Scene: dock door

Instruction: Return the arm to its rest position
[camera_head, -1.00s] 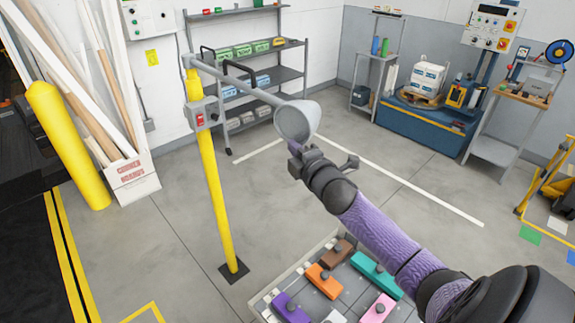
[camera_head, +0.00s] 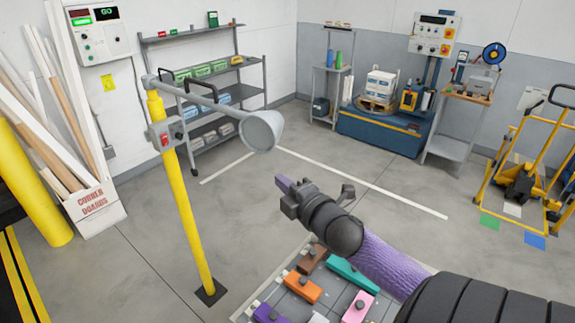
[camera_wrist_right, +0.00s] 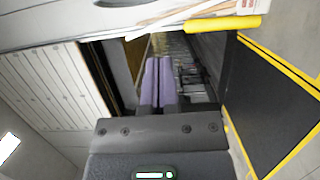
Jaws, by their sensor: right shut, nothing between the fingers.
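My right arm comes in from the lower right of the head view, with a purple forearm sleeve and dark wrist. Its gripper (camera_head: 282,184) is shut and empty, held in the air below and apart from the grey lamp head (camera_head: 262,131). In the right wrist view its two purple fingers (camera_wrist_right: 157,85) lie side by side with nothing between them. My left gripper is not in view.
The lamp's yellow post (camera_head: 182,195) stands to the left of my gripper, with a switch box (camera_head: 166,134). Coloured blocks, including an orange block (camera_head: 302,287), lie on a grey surface below my arm. A shelf rack (camera_head: 210,90) stands behind. Open floor lies between.

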